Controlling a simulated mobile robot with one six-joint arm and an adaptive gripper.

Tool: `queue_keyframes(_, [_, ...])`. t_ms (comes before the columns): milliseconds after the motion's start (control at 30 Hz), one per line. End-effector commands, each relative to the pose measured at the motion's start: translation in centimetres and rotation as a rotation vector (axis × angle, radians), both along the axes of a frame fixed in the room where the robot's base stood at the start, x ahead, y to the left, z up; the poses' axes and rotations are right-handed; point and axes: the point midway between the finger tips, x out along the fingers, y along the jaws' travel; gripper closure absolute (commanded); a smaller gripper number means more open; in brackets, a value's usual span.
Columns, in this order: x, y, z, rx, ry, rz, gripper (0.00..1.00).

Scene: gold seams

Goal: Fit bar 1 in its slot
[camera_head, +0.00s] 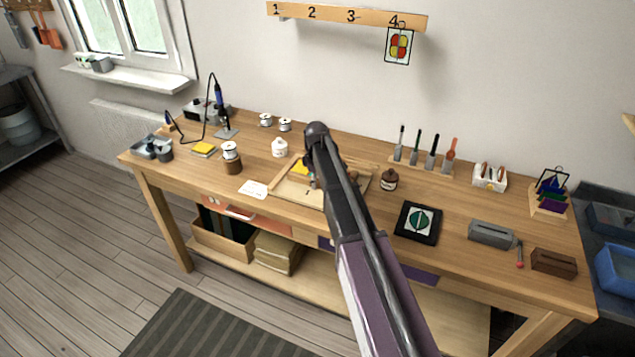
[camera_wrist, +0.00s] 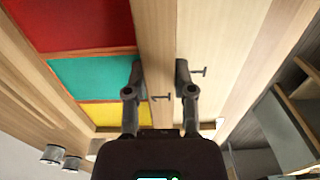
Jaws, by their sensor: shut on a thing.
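Bar 1 (camera_wrist: 157,35) is a plain wooden strip marked 1. In the wrist view it runs up the middle of the picture between the two fingers of my gripper (camera_wrist: 160,77), which is shut on it. It lies alongside red, teal and yellow panels. To its right is a pale wooden surface (camera_wrist: 215,35) with another 1 on it. I cannot tell whether the bar is seated in its slot or held above it. In the head view my arm hides the gripper, the bar and much of the wooden tray (camera_head: 285,196).
The dark tablet with a green leaf design (camera_head: 419,222) lies right of the tray. A brown jar (camera_head: 389,180) stands close to the tray's right side and a white jar (camera_head: 280,147) behind its left. A white card (camera_head: 253,189) lies to the left. Tools stand in a rack (camera_head: 420,164) behind.

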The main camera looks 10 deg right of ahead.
Motion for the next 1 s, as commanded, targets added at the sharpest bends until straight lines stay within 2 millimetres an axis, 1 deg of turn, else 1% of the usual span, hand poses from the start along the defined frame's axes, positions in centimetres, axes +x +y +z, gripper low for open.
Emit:
queue_keyframes(167, [0.00,0.02,-0.28,0.000,0.000,0.000,1.00])
queue_keyframes(667, [0.00,0.04,-0.29,0.000,0.000,0.000,1.00])
queue_keyframes(700, [0.00,0.04,-0.28,0.000,0.000,0.000,0.61])
queue_keyframes(767, [0.00,0.04,-0.26,0.000,0.000,0.000,0.43])
queue_keyframes(800, [0.00,0.04,-0.27,0.000,0.000,0.000,0.31])
queue_keyframes(833, [0.00,0.04,-0.27,0.000,0.000,0.000,0.27])
queue_keyframes(1000, [0.00,0.04,-0.26,0.000,0.000,0.000,0.27])
